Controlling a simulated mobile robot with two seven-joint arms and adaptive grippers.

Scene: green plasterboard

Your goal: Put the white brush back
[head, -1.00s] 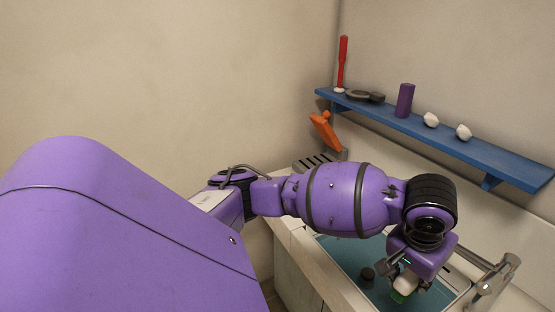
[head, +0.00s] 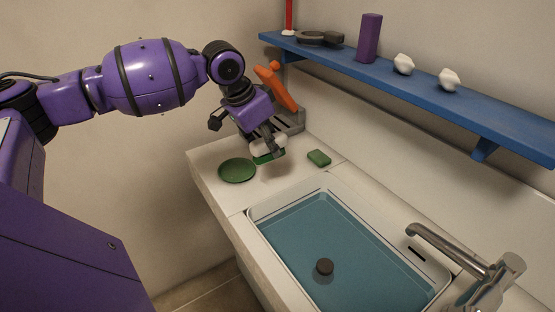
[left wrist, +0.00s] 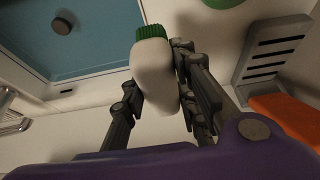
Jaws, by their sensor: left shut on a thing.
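The white brush (head: 262,145) has a rounded white body and green bristles. My left gripper (head: 266,143) is shut on it above the back left part of the counter, near the green dish and the grey slotted rack. In the head view the fingers hide part of the brush, and its bristles point downward. The left wrist view shows the white body (left wrist: 155,88) between the fingers, with the green bristles at its far end. I cannot tell how high the brush is above the counter. My right gripper is not in view.
A round green dish (head: 237,171) and a green sponge (head: 319,158) lie on the counter. The grey rack (head: 292,121) and an orange object (head: 278,86) stand behind. A blue shelf (head: 440,102) holds several items. The sink (head: 330,235) and faucet (head: 445,243) are in front.

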